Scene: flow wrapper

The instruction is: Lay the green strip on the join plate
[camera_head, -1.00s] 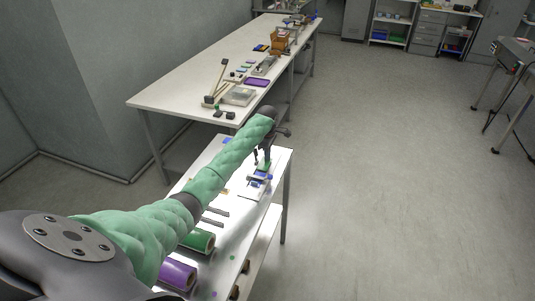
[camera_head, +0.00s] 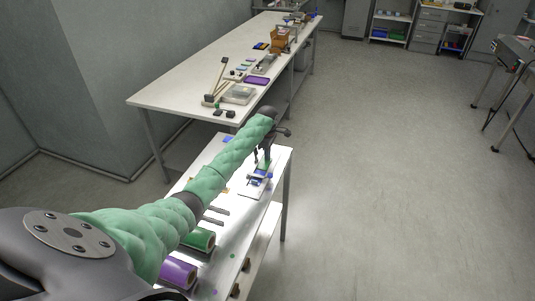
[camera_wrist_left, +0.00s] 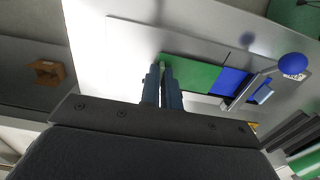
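The green strip (camera_wrist_left: 198,74) lies flat and level, its right end meeting a blue strip (camera_wrist_left: 231,81) in the left wrist view. In the head view the green strip (camera_head: 264,163) shows small under my left gripper. The pale join plate (camera_head: 250,190) lies on the near table beneath. My left gripper (camera_wrist_left: 163,68) has its fingers almost together at the strip's left end, apparently pinching it. The fingers hide that end, and I cannot tell whether the strip fully touches the plate. My right gripper is in neither view.
A blue round knob (camera_wrist_left: 292,65) and a clamp bar stand right of the strips. A longer white table (camera_head: 165,97) with equipment stands behind.

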